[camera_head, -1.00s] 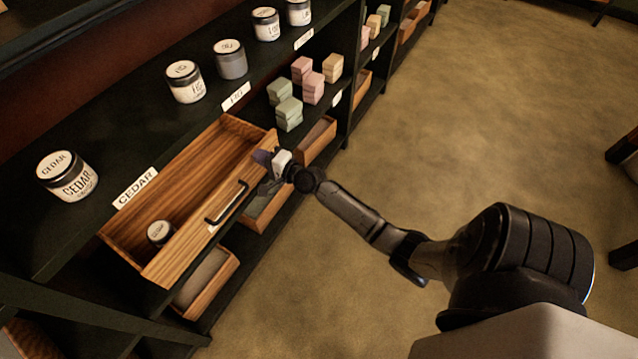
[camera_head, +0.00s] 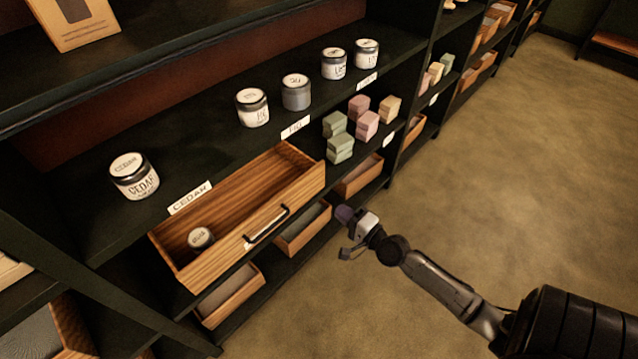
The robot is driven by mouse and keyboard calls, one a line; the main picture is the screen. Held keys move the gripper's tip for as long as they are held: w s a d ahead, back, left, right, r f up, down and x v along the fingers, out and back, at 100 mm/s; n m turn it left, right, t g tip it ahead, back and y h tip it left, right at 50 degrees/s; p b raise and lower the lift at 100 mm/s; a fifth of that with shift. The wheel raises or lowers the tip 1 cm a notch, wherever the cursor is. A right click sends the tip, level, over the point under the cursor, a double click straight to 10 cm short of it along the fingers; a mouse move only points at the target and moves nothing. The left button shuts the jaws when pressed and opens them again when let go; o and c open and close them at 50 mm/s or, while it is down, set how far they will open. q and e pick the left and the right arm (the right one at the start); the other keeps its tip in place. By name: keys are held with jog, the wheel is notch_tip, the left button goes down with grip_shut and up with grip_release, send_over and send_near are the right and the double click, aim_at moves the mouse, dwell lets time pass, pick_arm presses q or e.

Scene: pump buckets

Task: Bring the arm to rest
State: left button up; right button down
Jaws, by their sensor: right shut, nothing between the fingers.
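My right gripper (camera_head: 347,232) is shut and empty. It hangs in front of the shelf unit, to the right of the pulled-out wooden drawer (camera_head: 230,264) and apart from its black handle (camera_head: 267,226). The drawer stands open, with one small jar (camera_head: 200,238) with a pale lid inside it near the left end. My left gripper is out of view.
A CEDAR jar (camera_head: 133,176) and several other jars (camera_head: 252,107) stand on the dark shelf above the drawer. Soap blocks (camera_head: 367,124) are stacked further right. Lower wooden bins (camera_head: 232,295) sit beneath. The floor (camera_head: 520,170) at right is clear.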

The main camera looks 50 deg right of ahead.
dwell(0.3)
jog(key=s+a+f+n+g+y, duration=0.1)
jog(key=s+a+f+n+g, duration=0.35)
jog(key=n, duration=0.45)
jog(key=s+a+f+n+g+y, duration=0.2)
jog(key=s+a+n+g, duration=0.25)
jog(key=n+g, duration=0.4)
jog(key=s+a+r+n+g+h+p, duration=0.1)
jog(key=s+a+r+n+p, duration=0.1)
jog(key=s+a+r+p, duration=0.55)
jog(key=s+a+r+n+h+p, duration=0.1)
jog(key=s+a+r+p, duration=0.35)
jog(key=r+p, duration=0.6)
notch_tip(320, 180, up, 37)
jog(key=p, duration=3.5)
jog(key=shift+w+f, duration=0.15)
jog(key=shift+w, duration=0.3)
